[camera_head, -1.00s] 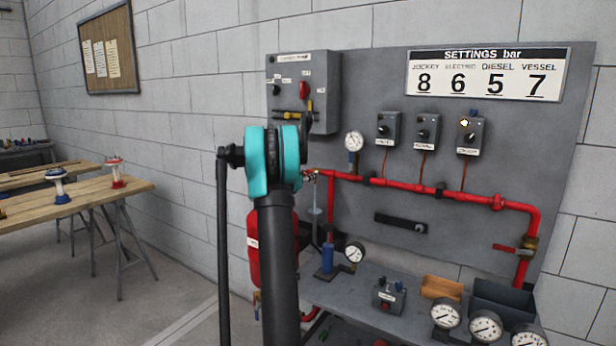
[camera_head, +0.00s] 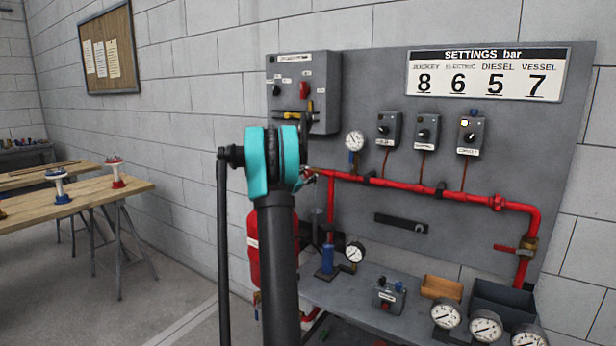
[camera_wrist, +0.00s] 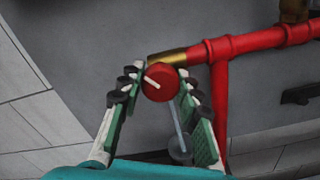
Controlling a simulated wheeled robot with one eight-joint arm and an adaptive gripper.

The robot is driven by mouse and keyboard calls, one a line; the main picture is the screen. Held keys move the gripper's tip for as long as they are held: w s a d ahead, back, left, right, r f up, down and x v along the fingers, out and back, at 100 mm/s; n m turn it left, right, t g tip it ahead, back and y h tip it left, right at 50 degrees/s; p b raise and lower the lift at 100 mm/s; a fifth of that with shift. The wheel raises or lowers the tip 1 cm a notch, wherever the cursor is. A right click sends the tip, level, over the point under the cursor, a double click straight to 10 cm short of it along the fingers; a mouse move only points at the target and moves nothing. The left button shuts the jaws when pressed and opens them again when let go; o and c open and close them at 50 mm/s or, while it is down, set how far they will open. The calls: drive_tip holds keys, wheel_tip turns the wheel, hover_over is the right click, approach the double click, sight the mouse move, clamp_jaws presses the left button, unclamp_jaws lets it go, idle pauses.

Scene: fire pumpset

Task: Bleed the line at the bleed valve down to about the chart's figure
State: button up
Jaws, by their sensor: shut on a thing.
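In the wrist view a round red knob (camera_wrist: 160,86) with a pale pointer mark sits at the end of a brass fitting (camera_wrist: 167,57) on the red pipe. My gripper (camera_wrist: 160,92) has its green-padded fingers on either side of the knob and is shut on it. In the head view my arm hides the gripper and most of the valve. The settings chart (camera_head: 486,73) reads jockey 8, electric 6, diesel 5, vessel 7. A round gauge (camera_head: 355,141) stands above the red pipe (camera_head: 405,184); its needle is too small to read.
Three grey switch boxes (camera_head: 427,131) and a larger control panel (camera_head: 303,92) are on the backboard. A lower shelf carries a small gauge (camera_head: 355,252), a button box (camera_head: 389,295), an orange bin (camera_head: 441,288) and more gauges (camera_head: 486,325). Trestle tables (camera_head: 90,195) stand left.

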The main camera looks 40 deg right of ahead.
drive_tip(key=m, duration=0.3)
drive_tip(key=shift+w+a+m, duration=0.1)
drive_tip(key=shift+w+m, duration=0.05)
drive_tip(key=shift+m, duration=0.15)
drive_tip(key=shift+r+m, duration=0.1)
drive_tip(key=shift+m, duration=1.6)
drive_tip(key=shift+w, duration=0.1)
drive_tip(key=o, duration=1)
drive_tip(key=shift+a, duration=0.1)
drive_tip(key=shift+o, duration=0.9)
drive_tip(key=v, duration=1.2)
